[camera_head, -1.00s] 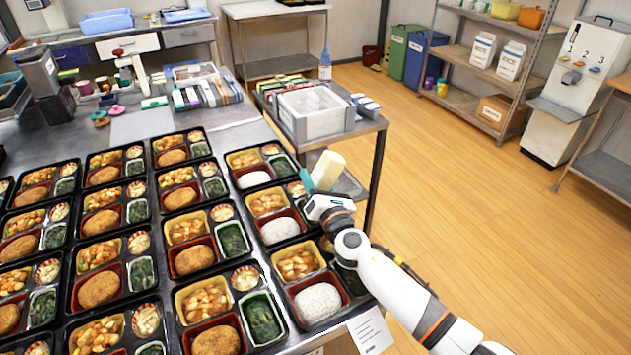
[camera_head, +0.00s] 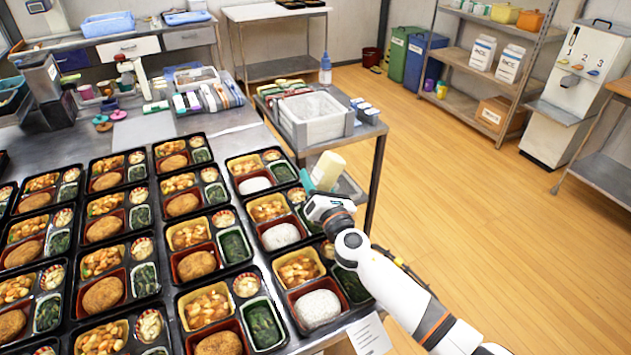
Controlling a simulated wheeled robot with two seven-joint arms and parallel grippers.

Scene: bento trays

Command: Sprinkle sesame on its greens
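A cream bottle (camera_head: 328,170), seemingly the sesame shaker, is tilted at the tip of my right gripper (camera_head: 318,190). The teal fingertip lies along its left side, and the gripper appears shut on it. It is above the right edge of the trays. The right-hand column of trays has white rice and dark greens: greens in the far tray (camera_head: 283,173), the middle tray (camera_head: 297,195) and the near tray (camera_head: 351,285). My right wrist partly covers the middle and near trays. Sesame on the greens is too small to tell. My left gripper is not in view.
Several columns of bento trays with croquettes (camera_head: 103,294) fill the table to the left. A side table holds a clear-walled tub (camera_head: 313,128) just behind the bottle. A paper sheet (camera_head: 369,335) lies at the near table edge. The floor to the right is free.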

